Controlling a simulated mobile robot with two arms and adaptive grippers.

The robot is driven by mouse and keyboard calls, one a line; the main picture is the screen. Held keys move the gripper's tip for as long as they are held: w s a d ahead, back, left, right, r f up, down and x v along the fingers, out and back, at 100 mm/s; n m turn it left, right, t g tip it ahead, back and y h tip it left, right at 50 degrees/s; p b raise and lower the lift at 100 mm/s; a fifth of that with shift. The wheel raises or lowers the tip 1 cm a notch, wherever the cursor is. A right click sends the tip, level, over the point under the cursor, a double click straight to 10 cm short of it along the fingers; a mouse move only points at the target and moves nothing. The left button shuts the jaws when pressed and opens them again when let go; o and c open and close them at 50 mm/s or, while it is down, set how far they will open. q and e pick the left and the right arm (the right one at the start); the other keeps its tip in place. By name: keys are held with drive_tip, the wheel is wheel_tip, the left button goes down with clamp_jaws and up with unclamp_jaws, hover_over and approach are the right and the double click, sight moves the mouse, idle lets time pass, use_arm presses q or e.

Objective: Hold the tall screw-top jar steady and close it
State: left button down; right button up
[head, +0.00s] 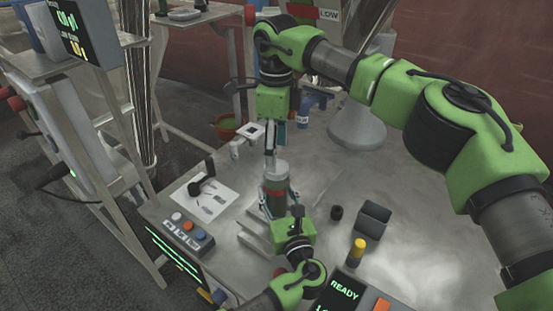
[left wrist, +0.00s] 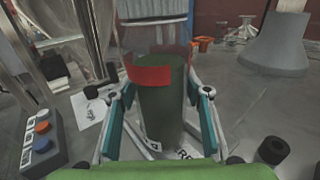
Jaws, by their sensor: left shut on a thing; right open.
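The tall jar (head: 275,187) stands upright near the middle of the table, with clear walls, green contents and a red band. It fills the middle of the left wrist view (left wrist: 162,105). A pale grey ribbed lid (head: 276,168) sits at its top; it also shows in the left wrist view (left wrist: 153,32), cut by the upper edge. I cannot tell how tightly it sits. My left gripper (left wrist: 160,92) is shut on the jar's body, one finger on each side. My right gripper (head: 273,148) is open, pointing down just above the lid, apart from it.
Left of the jar are a printed sheet (head: 214,201) and a button box (head: 187,232). Right of it are a small black cap (head: 336,212), a grey open box (head: 374,219) and a yellow-topped cylinder (head: 356,252). The table farther right is clear beneath my right arm.

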wheel_tip(320, 180, up, 8)
idle(0.4)
use_arm(q)
drive_tip(key=c, duration=1)
unclamp_jaws()
drive_tip(key=shift+c, duration=0.2)
drive_tip(key=v, duration=1.2)
drive_tip(key=shift+s+a, duration=0.1)
use_arm(e)
drive_tip(key=shift+f, duration=0.1)
